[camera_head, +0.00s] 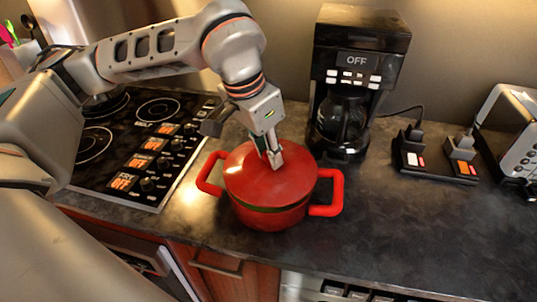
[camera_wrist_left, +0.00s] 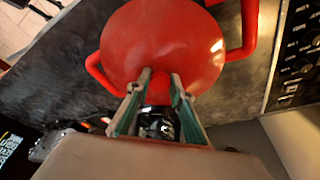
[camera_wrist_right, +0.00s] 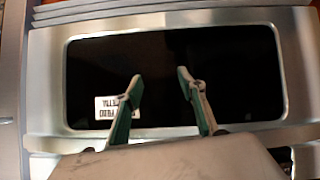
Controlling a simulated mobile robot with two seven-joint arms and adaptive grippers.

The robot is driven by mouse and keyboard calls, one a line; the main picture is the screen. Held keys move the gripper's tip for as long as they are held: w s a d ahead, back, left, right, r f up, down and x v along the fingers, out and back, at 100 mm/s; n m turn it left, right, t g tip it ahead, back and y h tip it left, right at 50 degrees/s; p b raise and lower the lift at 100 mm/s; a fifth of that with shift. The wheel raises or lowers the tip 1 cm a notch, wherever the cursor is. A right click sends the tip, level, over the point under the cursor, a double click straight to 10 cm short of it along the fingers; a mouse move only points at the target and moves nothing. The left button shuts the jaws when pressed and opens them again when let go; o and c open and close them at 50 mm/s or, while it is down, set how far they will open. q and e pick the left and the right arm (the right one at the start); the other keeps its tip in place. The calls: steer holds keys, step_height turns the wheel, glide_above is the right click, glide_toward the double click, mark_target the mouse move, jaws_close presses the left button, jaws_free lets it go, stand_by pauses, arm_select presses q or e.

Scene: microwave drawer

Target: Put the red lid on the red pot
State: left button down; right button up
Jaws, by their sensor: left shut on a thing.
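The red pot (camera_head: 272,219), with a red handle on each side, stands on the dark counter. The red lid (camera_head: 250,178) covers its top, with a dark rim line between them; I cannot tell if it is fully seated. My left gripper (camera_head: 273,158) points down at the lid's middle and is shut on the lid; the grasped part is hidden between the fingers. The left wrist view shows the lid (camera_wrist_left: 165,40) beyond the two fingertips (camera_wrist_left: 161,78). My right gripper (camera_wrist_right: 160,82) is open and empty, in front of a silver-framed dark glass panel.
The stove (camera_head: 140,140) lies left of the pot. A black coffee maker (camera_head: 357,75) stands behind and right of it. A black power strip (camera_head: 436,165) and a silver toaster (camera_head: 510,135) are further right. The counter's front right is clear.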

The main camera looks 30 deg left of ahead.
arm_select(q)
steer(key=shift+f, duration=0.5)
steer(key=shift+f+b, duration=0.3)
steer(key=shift+f, duration=0.1)
steer(key=shift+f, duration=0.2)
steer(key=c, duration=1.8)
jaws_free()
